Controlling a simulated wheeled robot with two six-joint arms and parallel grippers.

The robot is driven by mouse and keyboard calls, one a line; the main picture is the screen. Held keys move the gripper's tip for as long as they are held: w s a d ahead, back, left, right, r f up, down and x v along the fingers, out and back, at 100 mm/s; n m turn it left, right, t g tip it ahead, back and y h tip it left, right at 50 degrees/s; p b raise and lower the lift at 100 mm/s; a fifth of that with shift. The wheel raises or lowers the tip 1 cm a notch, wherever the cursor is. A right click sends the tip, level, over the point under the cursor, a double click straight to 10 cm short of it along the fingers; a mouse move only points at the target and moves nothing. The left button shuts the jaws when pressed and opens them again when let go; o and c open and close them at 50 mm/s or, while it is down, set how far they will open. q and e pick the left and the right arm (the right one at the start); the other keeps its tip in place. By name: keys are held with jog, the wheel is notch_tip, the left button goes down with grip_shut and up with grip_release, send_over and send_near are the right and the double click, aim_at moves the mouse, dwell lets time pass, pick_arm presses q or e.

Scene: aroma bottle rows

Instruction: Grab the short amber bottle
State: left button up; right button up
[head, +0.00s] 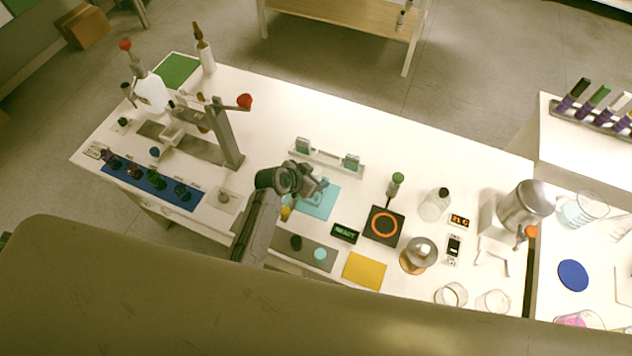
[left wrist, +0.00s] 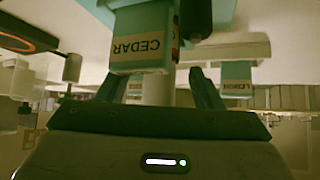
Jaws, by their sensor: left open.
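My left gripper (head: 312,190) hangs over the teal mat (head: 322,206) in the middle of the table. Its fingers (left wrist: 158,92) are apart in the left wrist view, with no bottle clearly held between them. A small amber-yellow object (head: 285,213) sits just left of the mat, close beside my left arm; it is too small to tell whether it is the short amber bottle. In the left wrist view, a teal container labelled CEDAR (left wrist: 140,45) appears upside down, close beyond the fingers. My arm hides part of the mat. My right gripper is not in view.
A white rack (head: 328,160) with teal containers stands behind the mat. A blue mat (head: 148,186) with dark bottles lies left. A black hotplate (head: 384,226) and a clear bottle (head: 434,206) stand right. A yellow pad (head: 364,271) lies near the front.

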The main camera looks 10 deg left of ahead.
pick_arm(q)
jog(key=shift+c, duration=0.4)
grip_shut()
